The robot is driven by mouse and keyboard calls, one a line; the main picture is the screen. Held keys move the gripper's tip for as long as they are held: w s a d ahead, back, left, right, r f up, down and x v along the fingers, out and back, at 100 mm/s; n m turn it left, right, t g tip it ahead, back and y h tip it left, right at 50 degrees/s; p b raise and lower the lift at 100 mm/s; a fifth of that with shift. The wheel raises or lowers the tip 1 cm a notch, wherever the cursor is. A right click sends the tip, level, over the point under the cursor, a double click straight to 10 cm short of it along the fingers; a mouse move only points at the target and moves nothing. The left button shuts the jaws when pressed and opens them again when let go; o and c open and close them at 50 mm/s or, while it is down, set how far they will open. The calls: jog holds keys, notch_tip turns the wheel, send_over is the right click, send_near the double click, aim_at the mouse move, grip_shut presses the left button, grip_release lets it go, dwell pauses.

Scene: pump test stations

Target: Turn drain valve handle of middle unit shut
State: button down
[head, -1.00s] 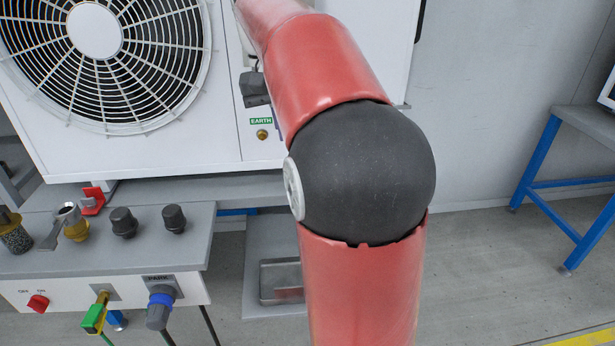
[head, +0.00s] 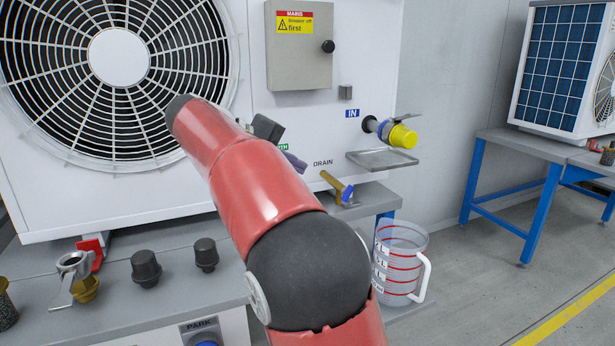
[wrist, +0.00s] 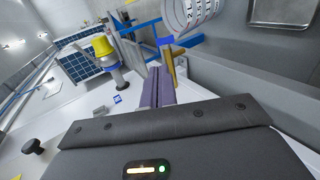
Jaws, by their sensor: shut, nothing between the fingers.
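The drain valve (head: 337,187) is a brass fitting under the DRAIN label on the white unit's front, with a blue handle (head: 347,194) at its outer end. In the wrist view the brass body (wrist: 167,60) and blue handle (wrist: 165,42) show just beyond my fingertips. My gripper (head: 298,163) has purple-grey fingers and is shut and empty, to the upper left of the valve in the head view. The fingers also show in the wrist view (wrist: 157,72). They appear apart from the handle; the exact gap and the handle's angle are hard to tell.
A measuring jug (head: 400,262) stands below and right of the valve. A yellow-capped IN valve (head: 400,136) sticks out above a small metal tray (head: 382,158). A grey MAINS box (head: 299,45) is higher up. A blue-legged bench (head: 531,212) stands right, across clear floor.

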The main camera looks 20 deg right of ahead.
aim_at(349, 188)
jog(key=b+x, duration=0.3)
jog(key=x, duration=0.9)
jog(key=shift+r+p, duration=0.1)
jog(key=shift+p, duration=0.3)
